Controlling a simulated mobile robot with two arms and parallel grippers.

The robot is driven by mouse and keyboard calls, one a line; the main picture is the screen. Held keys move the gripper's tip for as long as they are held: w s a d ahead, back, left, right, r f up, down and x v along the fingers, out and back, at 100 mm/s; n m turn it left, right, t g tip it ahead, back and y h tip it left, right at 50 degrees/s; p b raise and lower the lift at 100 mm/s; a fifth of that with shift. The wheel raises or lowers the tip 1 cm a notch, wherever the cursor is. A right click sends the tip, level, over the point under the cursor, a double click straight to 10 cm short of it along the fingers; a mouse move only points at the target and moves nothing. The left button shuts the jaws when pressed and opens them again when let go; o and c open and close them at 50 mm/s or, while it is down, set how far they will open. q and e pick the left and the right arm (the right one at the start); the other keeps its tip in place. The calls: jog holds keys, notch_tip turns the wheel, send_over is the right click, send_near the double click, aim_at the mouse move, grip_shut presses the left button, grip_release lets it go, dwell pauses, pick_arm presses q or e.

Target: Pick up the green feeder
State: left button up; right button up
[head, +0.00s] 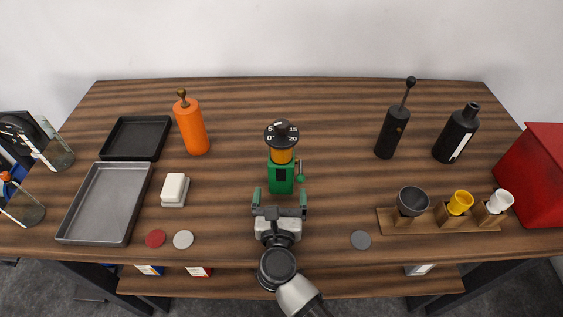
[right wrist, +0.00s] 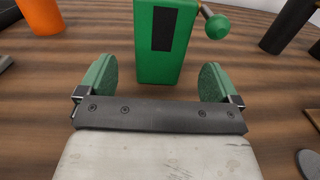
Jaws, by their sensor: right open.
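The green feeder (head: 281,176) stands upright in the middle of the wooden table in the head view. It has an orange section, a black numbered dial on top and a side lever with a green knob. Its lower green body (right wrist: 164,45) shows in the right wrist view, straight ahead of the fingers; its top is cut off there. My right gripper (head: 280,203) is open and empty just in front of the feeder, with its green-padded fingers (right wrist: 158,82) spread apart. The feeder's base is beyond the fingertips, not clearly between them. My left gripper is not in view.
An orange bottle (head: 191,127) stands to the left, with a grey tray (head: 70,236) and white block (head: 174,190) nearby. Black bottles (head: 392,132) stand to the right. A wooden cup rack (head: 428,222) and red box (head: 535,180) are at the right. Table around the feeder is clear.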

aim_at(282, 170)
jog(key=w+p, duration=0.1)
jog(key=w, duration=0.4)
jog(key=shift+w+d, duration=0.1)
jog(key=shift+w, duration=0.15)
jog(key=shift+c, duration=0.4)
jog(key=c, duration=1.2)
jog(key=shift+r, duration=0.15)
jog(key=shift+c, duration=1)
jog(key=shift+r, duration=0.5)
notch_tip(282, 170, up, 4)
jog(key=shift+s+d+f, duration=0.1)
jog(key=shift+d+f, duration=0.05)
jog(key=shift+f, duration=0.1)
jog(key=s+d+r+p, duration=0.2)
jog(key=s+d+r, duration=0.3)
jog(key=d, duration=0.4)
jog(key=shift+s+d+r, duration=0.4)
jog(key=shift+r, duration=0.35)
